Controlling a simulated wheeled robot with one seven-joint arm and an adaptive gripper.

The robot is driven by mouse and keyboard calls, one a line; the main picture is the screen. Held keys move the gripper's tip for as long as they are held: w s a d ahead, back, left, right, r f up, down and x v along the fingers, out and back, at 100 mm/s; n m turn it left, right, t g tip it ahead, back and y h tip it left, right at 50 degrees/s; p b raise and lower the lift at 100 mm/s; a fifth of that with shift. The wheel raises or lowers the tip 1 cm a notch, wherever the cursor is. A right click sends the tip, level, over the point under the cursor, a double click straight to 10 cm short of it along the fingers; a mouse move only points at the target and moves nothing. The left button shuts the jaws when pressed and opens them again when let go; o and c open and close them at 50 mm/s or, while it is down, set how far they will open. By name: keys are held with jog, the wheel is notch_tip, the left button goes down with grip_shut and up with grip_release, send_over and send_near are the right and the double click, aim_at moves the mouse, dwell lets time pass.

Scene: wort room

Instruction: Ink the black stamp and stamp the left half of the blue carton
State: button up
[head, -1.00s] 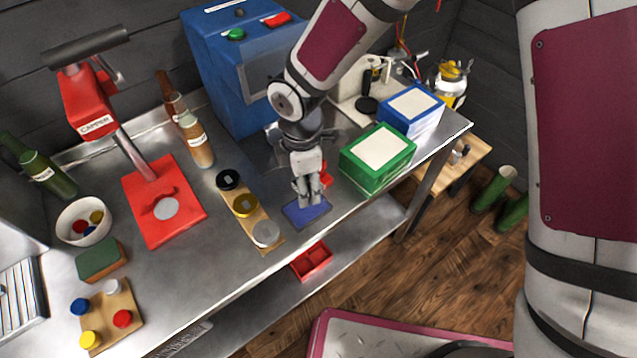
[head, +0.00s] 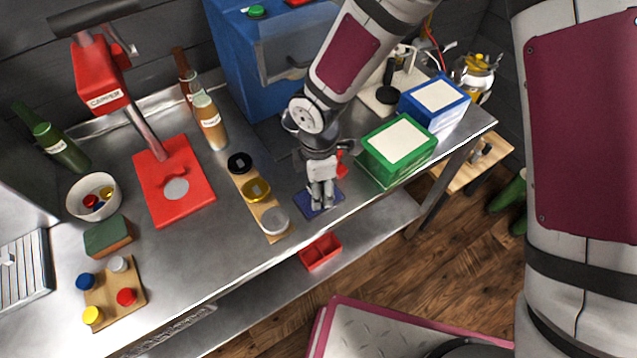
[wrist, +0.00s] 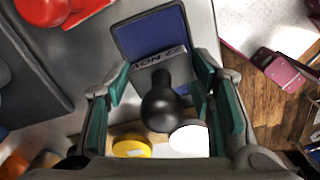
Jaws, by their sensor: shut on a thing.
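My gripper (head: 322,200) is shut on the black stamp, whose round black handle (wrist: 163,108) stands between the fingers in the wrist view. The stamp's block with lettering on its edge lies over the blue ink pad (wrist: 150,36). In the head view the fingers cover the middle of the pad (head: 305,204) and hide the stamp. Whether the stamp's face touches the pad I cannot tell. The blue carton (head: 428,116), with a pale top, stands at the back right of the steel table, clear of my gripper.
A green carton (head: 383,169) with a pale top stands between the pad and the blue carton. A wooden strip with black, gold and silver lids (head: 274,221) lies left of the pad. A blue machine (head: 235,60) stands behind. The red capper (head: 172,205) is further left.

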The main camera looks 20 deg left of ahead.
jog(key=shift+f+b, duration=0.3)
jog(key=shift+f, duration=0.3)
dwell(2.0)
jog(key=shift+r+p, duration=1.1)
jog(key=shift+r, duration=2.45)
